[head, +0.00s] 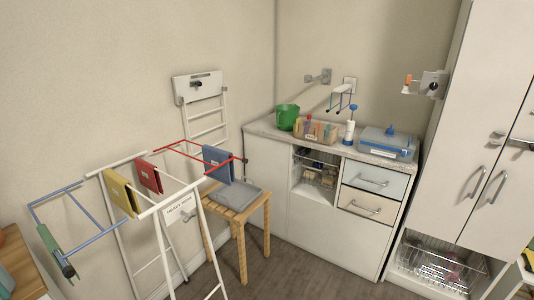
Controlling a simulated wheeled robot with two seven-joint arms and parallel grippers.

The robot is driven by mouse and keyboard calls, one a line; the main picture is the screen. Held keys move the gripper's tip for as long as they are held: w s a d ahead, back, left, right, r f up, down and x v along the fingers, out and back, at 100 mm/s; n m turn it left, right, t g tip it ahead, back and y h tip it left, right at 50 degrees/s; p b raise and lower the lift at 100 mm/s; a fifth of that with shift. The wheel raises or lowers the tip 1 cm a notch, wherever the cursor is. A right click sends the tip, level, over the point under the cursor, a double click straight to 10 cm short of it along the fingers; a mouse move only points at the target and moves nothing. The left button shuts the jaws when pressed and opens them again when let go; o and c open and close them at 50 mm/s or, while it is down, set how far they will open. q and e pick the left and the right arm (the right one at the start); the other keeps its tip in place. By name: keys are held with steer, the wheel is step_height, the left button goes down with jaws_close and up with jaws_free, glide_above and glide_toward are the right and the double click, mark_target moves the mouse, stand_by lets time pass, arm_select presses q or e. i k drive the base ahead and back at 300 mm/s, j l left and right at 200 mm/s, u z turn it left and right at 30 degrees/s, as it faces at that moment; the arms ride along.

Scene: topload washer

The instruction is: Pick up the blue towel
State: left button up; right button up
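The blue towel (217,164) hangs over a bar at the right end of the white folding drying rack (161,206). It hangs upright, above and behind the edge of a wooden stool. A red towel (148,176) and a yellow towel (121,192) hang further left on the same rack. A green cloth (51,243) hangs on the blue side wing at the far left. Neither of my grippers shows in the head view.
A grey tray (238,194) sits on the wooden stool (239,217) beside the blue towel. The white counter (330,229) stands behind, bearing a green bucket (288,117) and a blue-lidded box (386,143). Bare floor (305,279) lies in front of the counter.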

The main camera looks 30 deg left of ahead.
mark_target(225, 175)
steer(key=i+u, duration=0.15)
steer(key=i, duration=0.3)
steer(key=i+l+u, duration=0.15)
steer(key=i, duration=0.25)
steer(key=i+l+u, duration=0.15)
steer(key=i, duration=0.3)
